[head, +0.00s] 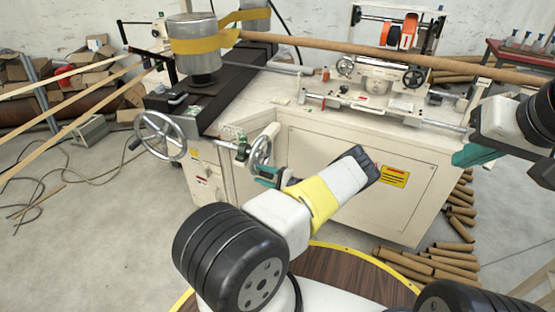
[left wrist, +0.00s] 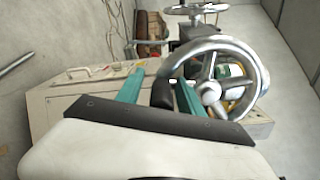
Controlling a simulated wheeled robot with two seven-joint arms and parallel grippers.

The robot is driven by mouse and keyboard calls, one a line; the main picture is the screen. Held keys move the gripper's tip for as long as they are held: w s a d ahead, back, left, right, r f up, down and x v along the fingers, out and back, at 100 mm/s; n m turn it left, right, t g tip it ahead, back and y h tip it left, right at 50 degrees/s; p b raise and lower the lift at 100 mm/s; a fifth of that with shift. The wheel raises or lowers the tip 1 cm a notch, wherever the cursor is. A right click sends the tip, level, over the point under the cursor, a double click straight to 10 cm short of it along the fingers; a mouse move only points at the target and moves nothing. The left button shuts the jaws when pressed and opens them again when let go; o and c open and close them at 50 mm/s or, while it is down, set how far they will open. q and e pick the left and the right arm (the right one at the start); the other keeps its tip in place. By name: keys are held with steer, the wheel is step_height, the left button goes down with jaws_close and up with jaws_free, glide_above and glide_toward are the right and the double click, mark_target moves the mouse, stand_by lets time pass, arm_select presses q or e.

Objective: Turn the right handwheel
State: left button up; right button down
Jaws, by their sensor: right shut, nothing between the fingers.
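The right handwheel (head: 261,150) is a silver spoked wheel on the front of the cream machine. In the left wrist view the handwheel (left wrist: 214,84) stands large and close, to the right of centre. Its dark handle (left wrist: 162,92) appears to lie between the teal fingers, with a gap to the left finger. My left gripper (head: 268,178) is open just below and beside the wheel; its fingers (left wrist: 158,92) are spread apart in the left wrist view. My right gripper (head: 477,152) is at the right edge of the head view, shut, empty and away from the wheel.
A larger left handwheel (head: 160,136) stands further left; it also shows in the left wrist view (left wrist: 195,10). The cream machine cabinet (head: 340,180) fills the middle. Cardboard tubes (head: 440,262) lie on the floor at right. A cable (head: 50,180) lies on the left floor.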

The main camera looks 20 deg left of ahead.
arm_select(q)
steer(key=d, duration=0.7)
steer(key=shift+s+d, duration=0.3)
steer(key=shift+d, duration=0.05)
